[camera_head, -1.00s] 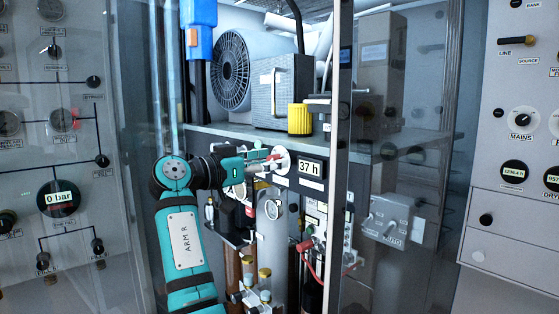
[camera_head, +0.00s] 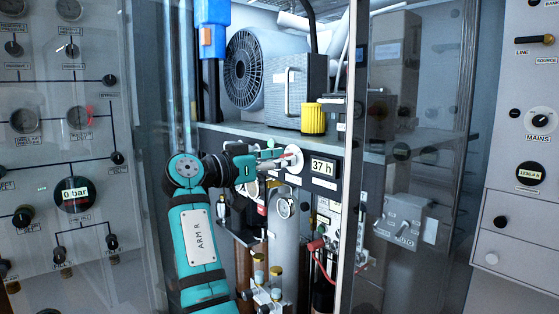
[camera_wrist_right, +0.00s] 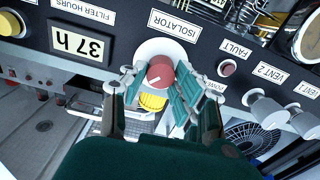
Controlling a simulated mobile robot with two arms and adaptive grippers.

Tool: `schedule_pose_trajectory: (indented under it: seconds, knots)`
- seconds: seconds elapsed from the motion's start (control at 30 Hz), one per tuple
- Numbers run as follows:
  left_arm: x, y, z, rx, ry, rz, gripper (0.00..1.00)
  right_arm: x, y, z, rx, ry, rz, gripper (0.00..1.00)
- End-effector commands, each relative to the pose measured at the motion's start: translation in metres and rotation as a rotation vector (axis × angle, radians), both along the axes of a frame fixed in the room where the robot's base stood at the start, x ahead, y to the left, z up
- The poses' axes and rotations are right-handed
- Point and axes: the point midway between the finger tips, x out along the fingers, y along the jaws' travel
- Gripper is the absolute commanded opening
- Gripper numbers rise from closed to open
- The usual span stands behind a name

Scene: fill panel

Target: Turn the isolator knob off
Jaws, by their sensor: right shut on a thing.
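The isolator knob (camera_wrist_right: 160,72) is red and round, on a white disc (camera_wrist_right: 177,46) under the label ISOLATOR, which appears upside down in the right wrist view. My right gripper (camera_wrist_right: 160,82) has its teal and grey fingers on both sides of the knob, shut on it. In the head view my right gripper (camera_head: 279,159) reaches in from the left to the white disc (camera_head: 294,157), beside the 37 h display (camera_head: 322,167). The fingers hide most of the knob there. Which setting the knob points to is not readable. My left gripper is not in view.
A glass panel edge (camera_head: 352,150) stands close to the right. Bottles and valves (camera_head: 262,285) are below.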

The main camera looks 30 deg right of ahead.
Motion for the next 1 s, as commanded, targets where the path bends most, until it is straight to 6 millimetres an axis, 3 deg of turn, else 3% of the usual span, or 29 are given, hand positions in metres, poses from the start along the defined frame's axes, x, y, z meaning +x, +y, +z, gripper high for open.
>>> schedule_pose_trajectory:
  seconds: [0.27, 1.0]
  knots:
    - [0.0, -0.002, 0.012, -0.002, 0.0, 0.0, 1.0, 0.0, 0.0, 0.003, -0.016, 0.163, -0.001, 0.0]
    - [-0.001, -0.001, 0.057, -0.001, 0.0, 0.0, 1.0, 0.002, 0.0, 0.004, -0.072, 0.857, -0.001, 0.0]
